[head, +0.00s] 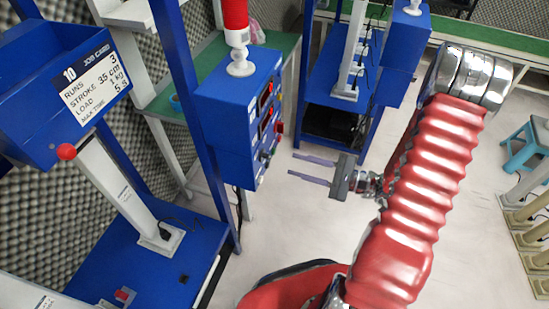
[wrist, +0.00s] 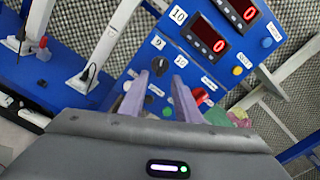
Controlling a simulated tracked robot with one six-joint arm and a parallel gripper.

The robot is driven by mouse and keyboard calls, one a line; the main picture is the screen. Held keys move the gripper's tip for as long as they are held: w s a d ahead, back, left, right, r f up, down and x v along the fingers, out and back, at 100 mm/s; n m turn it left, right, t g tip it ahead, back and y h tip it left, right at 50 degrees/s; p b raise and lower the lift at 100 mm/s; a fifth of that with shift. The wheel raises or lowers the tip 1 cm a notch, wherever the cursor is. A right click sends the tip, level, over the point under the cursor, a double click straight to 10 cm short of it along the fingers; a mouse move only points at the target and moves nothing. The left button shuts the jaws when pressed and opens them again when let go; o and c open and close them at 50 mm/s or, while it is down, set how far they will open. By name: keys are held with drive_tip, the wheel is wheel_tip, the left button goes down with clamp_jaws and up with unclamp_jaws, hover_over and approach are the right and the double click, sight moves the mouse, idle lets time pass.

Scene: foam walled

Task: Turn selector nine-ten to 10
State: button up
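The blue control box (head: 240,105) stands left of centre in the head view, its front panel (wrist: 222,92) turned toward my gripper. A black round knob (wrist: 159,65) sits just beyond the fingertips.
A blue post (head: 195,100) and a red beacon (head: 235,15) adjoin the box. The floor (head: 300,225) is clear.

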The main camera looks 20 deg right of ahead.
sight(270, 158)
drive_tip(key=shift+x, duration=4.1)
drive_tip(key=shift+c, duration=0.3)
clamp_jaws()
